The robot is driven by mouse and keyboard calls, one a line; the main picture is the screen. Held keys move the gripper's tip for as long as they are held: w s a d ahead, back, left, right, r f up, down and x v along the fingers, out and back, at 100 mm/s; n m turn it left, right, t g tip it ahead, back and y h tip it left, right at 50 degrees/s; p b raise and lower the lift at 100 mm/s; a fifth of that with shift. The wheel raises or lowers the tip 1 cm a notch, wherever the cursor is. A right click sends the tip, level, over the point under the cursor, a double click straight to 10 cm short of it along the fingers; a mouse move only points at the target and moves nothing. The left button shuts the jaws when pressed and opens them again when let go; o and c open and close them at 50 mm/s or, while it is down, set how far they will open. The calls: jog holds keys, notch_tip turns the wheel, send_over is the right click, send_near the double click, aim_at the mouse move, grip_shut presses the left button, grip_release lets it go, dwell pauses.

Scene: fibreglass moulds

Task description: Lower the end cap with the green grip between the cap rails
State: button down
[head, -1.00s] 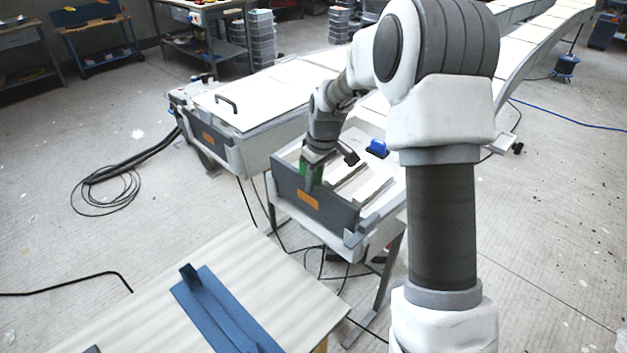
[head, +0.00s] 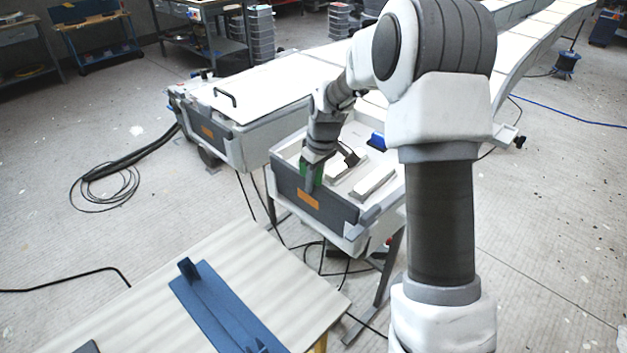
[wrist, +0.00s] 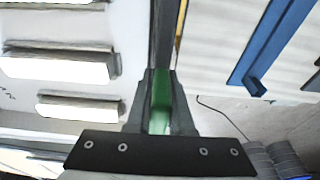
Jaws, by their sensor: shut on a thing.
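The end cap (head: 287,184) is a dark grey upright panel with an orange label, at the near end of the white mould (head: 390,203). Its green grip (head: 305,168) is between the fingers of my gripper (head: 312,180), which is shut on it. In the wrist view the green grip (wrist: 159,103) shows between the fingers, with the cap (wrist: 163,35) seen edge-on above. A grey fitting (head: 370,220), apparently a cap rail, stands by the cap's right end. The other rail is not clear. I cannot tell whether the cap's bottom touches the mould.
Pale blocks (head: 376,180) and a blue object (head: 378,141) are in the mould. A covered mould (head: 255,105) stands close behind on the left. A table (head: 235,245) with a blue angled piece (head: 215,305) is in front. Cables lie on the floor.

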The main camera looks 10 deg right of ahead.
jog(key=shift+f+b, duration=0.45)
jog(key=shift+f, duration=0.3)
jog(key=c, duration=0.7)
grip_release()
jog(key=s+r, duration=0.1)
jog(key=r, duration=0.4)
jog(key=d+r+p, duration=0.1)
jog(key=r, duration=0.5)
jog(key=s+r, duration=0.1)
jog(key=r, duration=0.5)
jog(key=shift+s+d+r+p, duration=0.15)
jog(key=shift+s+d+p, duration=0.15)
jog(key=shift+s+d, duration=0.1)
